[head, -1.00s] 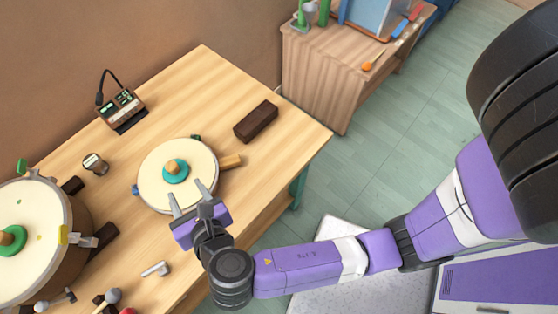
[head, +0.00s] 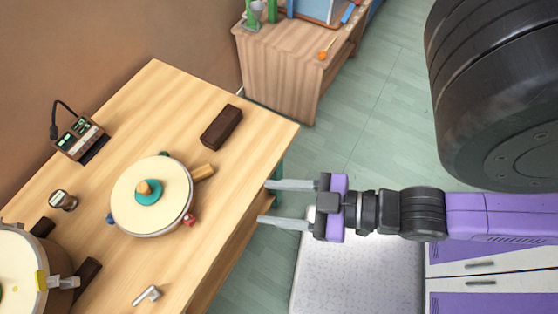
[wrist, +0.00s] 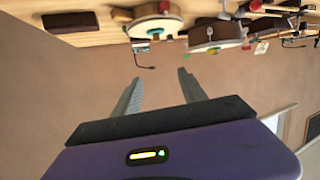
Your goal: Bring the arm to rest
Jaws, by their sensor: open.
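My gripper (head: 268,203) is open and empty, its two grey fingers pointing left just past the table's right edge in the head view. Its fingers also show in the wrist view (wrist: 160,88), apart, with bare wall behind them and nothing between. My purple arm stretches to the right from it. The wooden table (head: 238,150) lies to the left of the fingertips. The small round drum (head: 165,215) with a teal disc and wooden knob (head: 146,188) on top stands on the table, clear of the gripper.
A dark brown block (head: 221,128) lies near the table's back right. A small electronic box (head: 80,138) stands at the back left. A large drum (head: 22,262) is at the lower left. A wooden cabinet (head: 283,75) stands behind. Open floor (head: 370,120) lies right of the table.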

